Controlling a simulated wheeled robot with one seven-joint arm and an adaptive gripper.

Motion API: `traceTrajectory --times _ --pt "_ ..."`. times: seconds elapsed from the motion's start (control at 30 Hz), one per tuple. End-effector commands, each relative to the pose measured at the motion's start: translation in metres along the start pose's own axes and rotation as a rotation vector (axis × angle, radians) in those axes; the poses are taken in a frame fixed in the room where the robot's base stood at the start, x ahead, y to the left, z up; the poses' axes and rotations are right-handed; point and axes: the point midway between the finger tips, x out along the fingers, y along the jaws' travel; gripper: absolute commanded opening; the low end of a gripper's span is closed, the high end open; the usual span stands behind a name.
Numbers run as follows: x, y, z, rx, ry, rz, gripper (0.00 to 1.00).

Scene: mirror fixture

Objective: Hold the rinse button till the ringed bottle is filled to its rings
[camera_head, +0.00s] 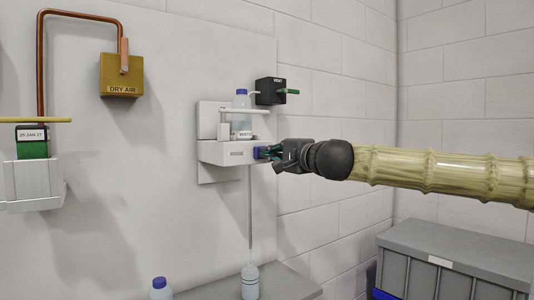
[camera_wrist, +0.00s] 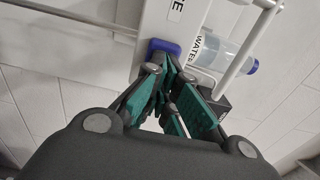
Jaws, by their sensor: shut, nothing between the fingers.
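The blue rinse button (camera_head: 257,153) is on the right end of the white dispenser (camera_head: 222,153). It also shows in the wrist view (camera_wrist: 160,45). My gripper (camera_head: 268,153) is shut and empty, with its fingertips at the button; I cannot tell whether they press it. The ringed bottle (camera_head: 250,284) stands on the grey shelf below, under a thin tube (camera_head: 250,215) hanging from the dispenser. Its rings and fill level are too small to read clearly. A WATER-labelled bottle (camera_head: 241,103) with a blue cap sits in the dispenser and shows in the wrist view (camera_wrist: 226,57).
Another blue-capped bottle (camera_head: 161,291) stands left on the grey shelf (camera_head: 292,284). A black VENT box (camera_head: 269,92) is just above the dispenser. A DRY AIR box (camera_head: 121,73) hangs on the wall panel. A grey crate (camera_head: 455,245) is at lower right.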

Motion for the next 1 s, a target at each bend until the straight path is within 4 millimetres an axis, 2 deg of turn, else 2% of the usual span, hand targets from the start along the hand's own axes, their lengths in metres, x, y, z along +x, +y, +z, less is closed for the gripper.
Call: traceTrajectory --times 0.63,0.77,1.0 --pt "-0.002 -0.003 0.000 -0.001 0.000 -0.003 0.00" --pt "-0.013 -0.002 -0.002 -0.001 -0.001 -0.003 0.00" --pt "-0.044 -0.002 -0.003 -0.001 -0.006 -0.006 0.00"
